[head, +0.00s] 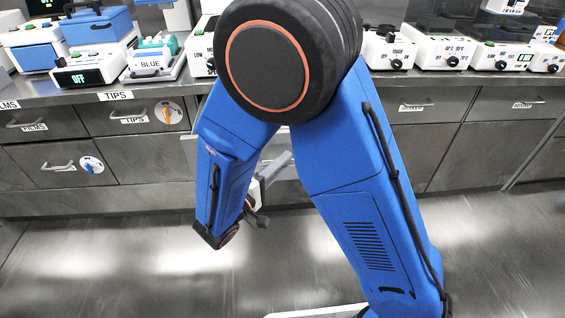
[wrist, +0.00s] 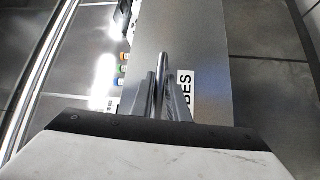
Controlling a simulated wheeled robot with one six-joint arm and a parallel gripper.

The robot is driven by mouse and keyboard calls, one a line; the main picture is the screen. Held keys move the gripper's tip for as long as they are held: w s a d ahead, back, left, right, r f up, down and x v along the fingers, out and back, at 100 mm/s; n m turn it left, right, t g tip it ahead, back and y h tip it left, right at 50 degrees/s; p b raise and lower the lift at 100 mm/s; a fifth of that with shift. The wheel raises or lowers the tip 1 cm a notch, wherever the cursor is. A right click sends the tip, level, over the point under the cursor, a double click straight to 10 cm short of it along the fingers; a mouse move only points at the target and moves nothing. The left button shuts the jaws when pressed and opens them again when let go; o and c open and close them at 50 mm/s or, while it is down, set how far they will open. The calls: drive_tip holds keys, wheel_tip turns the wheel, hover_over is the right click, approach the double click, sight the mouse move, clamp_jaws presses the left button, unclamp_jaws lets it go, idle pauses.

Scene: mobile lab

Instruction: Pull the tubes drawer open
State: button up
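The tubes drawer shows in the wrist view as a grey front panel (wrist: 205,45) with a white label (wrist: 186,88), of which I can read "BES". It stands out from the cabinet, and several colored caps (wrist: 123,69) show inside it at the left. My gripper (wrist: 164,100) is at the drawer's metal handle (wrist: 162,65), with a finger on each side; it looks closed on the bar. In the head view my arm hides most of the drawer; a pale part of it (head: 189,148) shows beside the arm. My gripper (head: 262,196) is partly hidden there too.
Closed drawers with handles, including the tips drawer (head: 158,119), lie to the left, and more closed fronts (head: 422,135) to the right. The counter (head: 118,97) above carries lab devices, including a blue box (head: 100,25). The metal floor (head: 100,260) in front is clear.

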drive_tip(key=shift+o, duration=1.1)
drive_tip(key=shift+s+a, duration=0.1)
drive_tip(key=shift+a, duration=0.05)
drive_tip(key=v, duration=1.7)
drive_tip(key=shift+a, duration=0.1)
drive_tip(key=w+d+r+m+g+y, duration=0.1)
drive_tip(key=d+r+m+g, duration=0.1)
drive_tip(key=d+g, duration=0.65)
drive_tip(key=w+d+r+m+g, duration=0.1)
drive_tip(key=d+r+m+g, duration=0.15)
drive_tip(key=d, duration=1.05)
drive_tip(key=s+d+r+m+t+y, duration=0.1)
drive_tip(key=s+d+r+y, duration=0.2)
drive_tip(key=s+d+y, duration=0.2)
drive_tip(key=s+d+r+m+t+y, duration=0.1)
drive_tip(key=s+d+r+m+y, duration=0.1)
drive_tip(key=s+d+y, duration=0.3)
drive_tip(key=shift+s+d+r+y, duration=0.2)
drive_tip(key=shift+d+r+y, duration=0.45)
drive_tip(key=shift+d+y, duration=1.15)
